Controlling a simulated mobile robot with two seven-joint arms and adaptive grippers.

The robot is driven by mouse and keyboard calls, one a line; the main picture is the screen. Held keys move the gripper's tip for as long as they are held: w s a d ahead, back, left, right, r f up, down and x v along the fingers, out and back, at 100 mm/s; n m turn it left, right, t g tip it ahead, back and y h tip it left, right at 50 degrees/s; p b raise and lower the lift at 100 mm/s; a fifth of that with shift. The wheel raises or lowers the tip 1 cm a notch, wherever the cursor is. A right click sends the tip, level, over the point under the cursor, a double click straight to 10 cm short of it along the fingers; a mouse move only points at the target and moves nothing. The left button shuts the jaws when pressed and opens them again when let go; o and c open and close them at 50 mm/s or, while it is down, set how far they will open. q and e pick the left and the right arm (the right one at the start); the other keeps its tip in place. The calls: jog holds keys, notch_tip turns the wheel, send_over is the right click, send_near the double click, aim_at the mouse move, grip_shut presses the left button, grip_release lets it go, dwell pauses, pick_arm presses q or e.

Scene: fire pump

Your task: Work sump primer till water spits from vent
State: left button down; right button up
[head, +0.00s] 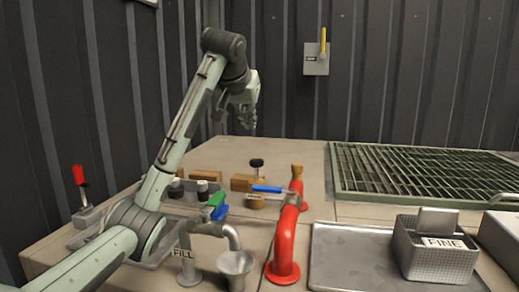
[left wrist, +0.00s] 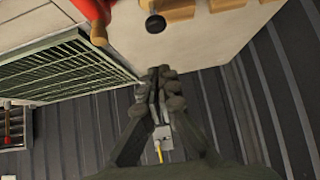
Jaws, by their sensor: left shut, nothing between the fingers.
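I cannot tell for sure which part is the sump primer or its vent; no spitting water shows. A black knob (head: 257,163) stands upright among wooden blocks at the back of the bench, and it also shows in the left wrist view (left wrist: 155,23). A red-handled lever (head: 79,176) stands on a grey base at the bench's left edge. A red pipe (head: 284,245) with a blue-handled valve (head: 267,189) rises mid-bench. My left gripper (head: 247,122) is raised above the back of the bench. Its fingers (left wrist: 163,85) are shut and empty, apart from the knob. My right gripper is out of view.
A green-framed grate (head: 400,172) covers the back right. A metal tray (head: 345,270) and a basket marked FINE (head: 440,262) stand front right. A grey funnel cup (head: 236,268) stands by the FILL label (head: 183,253). A yellow-handled switch (head: 316,62) is on the corrugated wall.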

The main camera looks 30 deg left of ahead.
aim_at(257, 163)
pick_arm(q)
jog(key=shift+s+d+f+p+x, duration=0.1)
jog(key=shift+s+f+p+x, duration=0.2)
jog(key=shift+x, duration=1.8)
jog(key=shift+s+d+f+p+x, duration=0.1)
jog(key=shift+s+f+x, duration=0.25)
jog(key=shift+x, duration=1.8)
jog(key=shift+s+d+f+p+x, duration=0.1)
jog(key=shift+s+f+p+x, duration=0.25)
jog(key=shift+x, duration=1.75)
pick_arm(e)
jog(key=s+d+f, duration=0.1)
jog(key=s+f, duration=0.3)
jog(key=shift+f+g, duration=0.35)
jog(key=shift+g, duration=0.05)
pick_arm(q)
jog(key=shift+a+f, duration=0.1)
